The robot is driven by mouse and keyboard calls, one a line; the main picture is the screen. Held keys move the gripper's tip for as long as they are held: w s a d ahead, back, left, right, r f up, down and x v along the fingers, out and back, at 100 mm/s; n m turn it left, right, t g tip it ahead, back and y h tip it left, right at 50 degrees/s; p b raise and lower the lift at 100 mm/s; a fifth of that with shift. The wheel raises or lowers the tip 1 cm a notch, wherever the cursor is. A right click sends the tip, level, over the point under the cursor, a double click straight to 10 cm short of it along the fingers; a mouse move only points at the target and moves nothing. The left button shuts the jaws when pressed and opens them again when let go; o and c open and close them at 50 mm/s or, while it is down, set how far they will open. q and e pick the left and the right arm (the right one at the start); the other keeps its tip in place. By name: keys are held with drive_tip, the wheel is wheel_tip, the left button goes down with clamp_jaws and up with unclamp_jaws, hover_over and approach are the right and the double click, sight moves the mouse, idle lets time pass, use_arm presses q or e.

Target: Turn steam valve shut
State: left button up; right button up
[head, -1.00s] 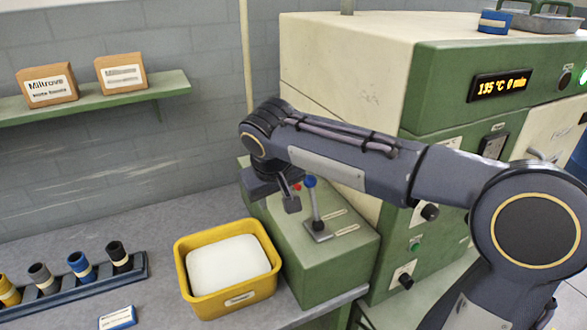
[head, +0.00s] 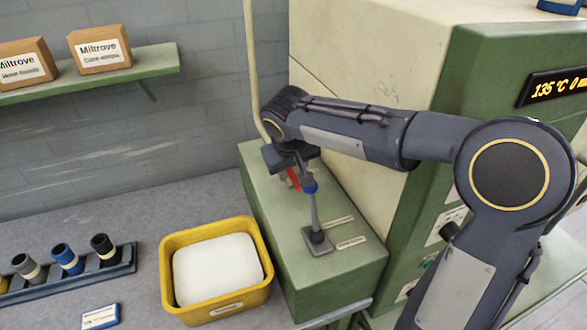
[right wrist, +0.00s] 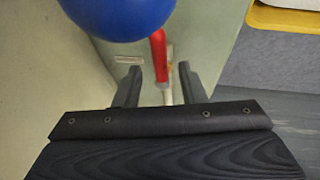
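A green box (head: 330,275) carries a grey lever (head: 314,212) with a blue knob (head: 309,187), standing nearly upright. A red handle (head: 293,178) shows just behind the knob, partly hidden by my right gripper (head: 296,163). I cannot tell from the labels which one is the steam valve. In the right wrist view the two fingers of my right gripper (right wrist: 159,85) are apart. The red handle (right wrist: 158,52) runs into the gap between them; contact is not clear. The blue knob (right wrist: 118,14) looms large at the top. My left gripper is not in view.
A yellow tub (head: 218,312) with a white block stands left of the box. A rack (head: 125,262) of coloured-top cylinders and a small card (head: 101,316) lie further left. The cream and green machine (head: 480,100) rises on the right. The back bench is clear.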

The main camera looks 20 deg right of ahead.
drive_tip(key=shift+x, duration=0.75)
clamp_jaws()
